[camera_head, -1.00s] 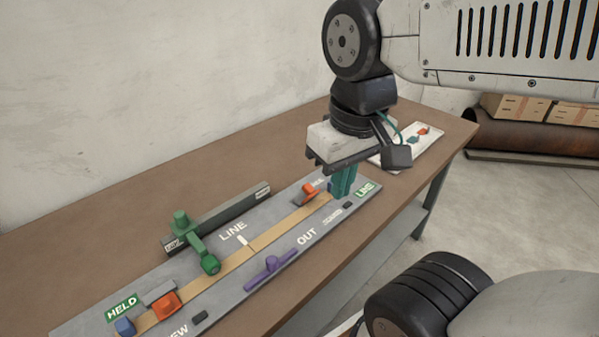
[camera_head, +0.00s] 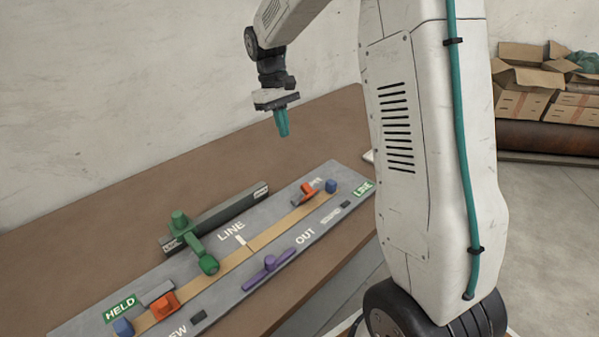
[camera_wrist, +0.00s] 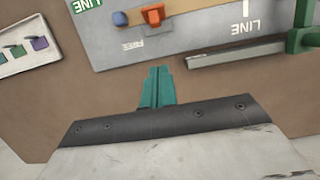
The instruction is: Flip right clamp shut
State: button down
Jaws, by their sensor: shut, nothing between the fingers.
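The right clamp (camera_head: 307,188) is a small orange piece at the right end of the grey board (camera_head: 225,289). It sits by the tan strip, beside a blue block (camera_head: 331,186). The orange clamp also shows at the top of the wrist view (camera_wrist: 153,15), close to the FREE label. I cannot tell whether it is fully shut. My gripper (camera_head: 283,130) has teal fingers, pressed together and empty. It hangs above the table behind the board, apart from the clamp. Its fingers point towards the board in the wrist view (camera_wrist: 157,72).
A green lever (camera_head: 207,263) and a dark bar (camera_head: 215,218) stand at the board's rear. A left orange clamp (camera_head: 164,305), blue block (camera_head: 123,327) and purple handle (camera_head: 269,268) sit on the board. A white tray (camera_wrist: 26,59) holds small parts. Brown table (camera_head: 95,215) behind is clear.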

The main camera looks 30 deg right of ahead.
jog(key=shift+w+d+f, duration=0.15)
jog(key=shift+w+f, duration=0.15)
jog(key=shift+f, duration=0.05)
send_near(306, 191)
jog(key=w+f, duration=0.4)
jog(key=w, duration=0.1)
jog(key=s, duration=0.1)
jog(key=s+f, duration=0.1)
jog(key=shift+s+d+f, duration=0.25)
jog(key=shift+s+d, duration=0.1)
jog(key=shift+d, duration=0.05)
jog(key=shift+s+d+f, duration=0.1)
jog(key=shift+s+f, duration=0.1)
jog(key=shift+s, duration=0.15)
jog(key=shift+s+d, duration=0.1)
jog(key=shift+s, duration=0.05)
